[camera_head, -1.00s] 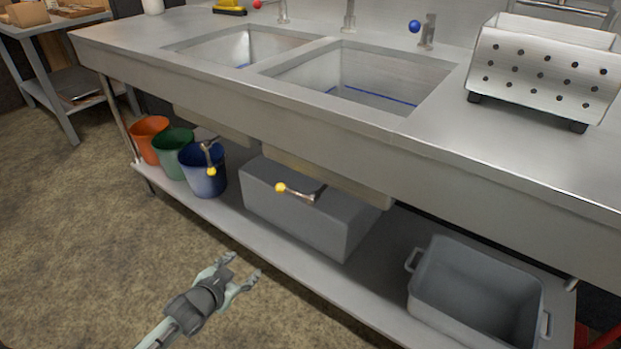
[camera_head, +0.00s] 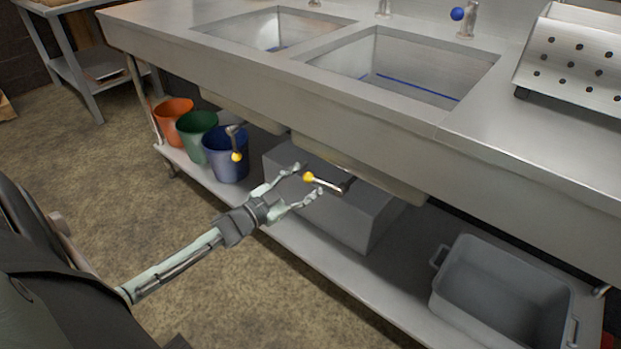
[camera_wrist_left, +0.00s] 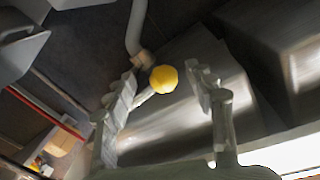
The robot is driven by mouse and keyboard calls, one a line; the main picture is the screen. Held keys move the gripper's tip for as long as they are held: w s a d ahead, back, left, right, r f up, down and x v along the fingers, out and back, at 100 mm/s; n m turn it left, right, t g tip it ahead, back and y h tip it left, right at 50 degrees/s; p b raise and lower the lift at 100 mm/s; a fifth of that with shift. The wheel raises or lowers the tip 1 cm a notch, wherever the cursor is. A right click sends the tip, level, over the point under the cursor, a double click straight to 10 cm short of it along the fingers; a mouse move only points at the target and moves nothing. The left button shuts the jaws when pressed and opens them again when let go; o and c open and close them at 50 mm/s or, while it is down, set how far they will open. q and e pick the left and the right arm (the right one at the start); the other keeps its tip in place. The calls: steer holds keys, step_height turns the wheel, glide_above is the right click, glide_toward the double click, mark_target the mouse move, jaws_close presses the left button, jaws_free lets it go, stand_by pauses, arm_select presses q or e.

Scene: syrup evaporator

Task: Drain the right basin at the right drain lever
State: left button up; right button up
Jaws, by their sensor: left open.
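The right drain lever (camera_head: 326,184) is a metal handle with a yellow ball end, below the right basin (camera_head: 405,68). The left drain lever (camera_head: 235,145) hangs under the left basin (camera_head: 270,30). My right gripper is not in view.
On the lower shelf (camera_head: 385,310) stand orange (camera_head: 172,117), green (camera_head: 196,130) and blue (camera_head: 226,157) buckets, a grey box (camera_head: 365,222) behind the right lever, and a grey tub (camera_head: 505,300) at right. The counter edge overhangs the lever.

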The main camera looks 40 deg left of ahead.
arm_select(q)
steer(key=shift+w+d, duration=0.1)
steer(key=shift+w, duration=0.3)
steer(key=shift+c, duration=0.6)
jaws_close()
